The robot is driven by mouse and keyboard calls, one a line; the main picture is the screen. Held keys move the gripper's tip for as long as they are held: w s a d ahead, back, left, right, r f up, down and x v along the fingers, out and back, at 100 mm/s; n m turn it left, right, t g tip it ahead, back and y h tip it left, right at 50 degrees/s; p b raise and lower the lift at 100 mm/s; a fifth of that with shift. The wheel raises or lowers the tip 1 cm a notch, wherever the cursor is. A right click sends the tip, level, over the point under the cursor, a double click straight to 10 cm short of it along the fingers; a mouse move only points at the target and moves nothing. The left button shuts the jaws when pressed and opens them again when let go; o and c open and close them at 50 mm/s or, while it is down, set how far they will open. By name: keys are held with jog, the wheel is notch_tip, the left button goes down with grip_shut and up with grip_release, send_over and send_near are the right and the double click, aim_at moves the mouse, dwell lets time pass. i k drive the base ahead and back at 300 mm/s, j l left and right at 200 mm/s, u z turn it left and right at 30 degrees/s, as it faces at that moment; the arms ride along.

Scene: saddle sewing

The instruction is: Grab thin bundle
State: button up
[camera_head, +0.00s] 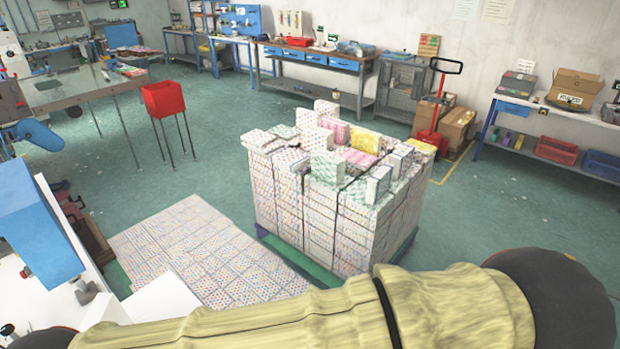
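A tall block of stacked bundles (320,215) with dotted wrapping stands on a pallet (285,255) in the middle. Several loose bundles lie or stand on its top, among them a pink bundle (335,131), a yellow bundle (357,156) and a green-patterned bundle (327,167). A white bundle (378,184) stands near the top's front right edge. I cannot tell which one is the thin bundle. My yellow-sleeved arm crosses the bottom of the view, in front of the stack. My gripper is not in view.
A red bin (163,98) on legs and a metal table (75,88) stand at the left. A red pallet jack (432,125) stands behind the stack. Green floor is free at the right.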

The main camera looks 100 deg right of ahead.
aim_at(378, 183)
jog(key=z, duration=3.85)
jog(key=i+j+z, duration=0.35)
jog(key=i+j, duration=0.9)
jog(key=i+j+z, duration=0.1)
jog(key=j, duration=0.25)
jog(key=i+j+z, duration=0.1)
jog(key=j, duration=0.3)
jog(key=i+j+z, duration=0.1)
jog(key=j, duration=0.25)
jog(key=i+j+z, duration=0.1)
jog(key=j, duration=0.3)
jog(key=i+j, duration=0.2)
jog(key=j, duration=0.2)
jog(key=i+j+z, duration=0.1)
jog(key=i, duration=0.25)
jog(key=j, duration=0.1)
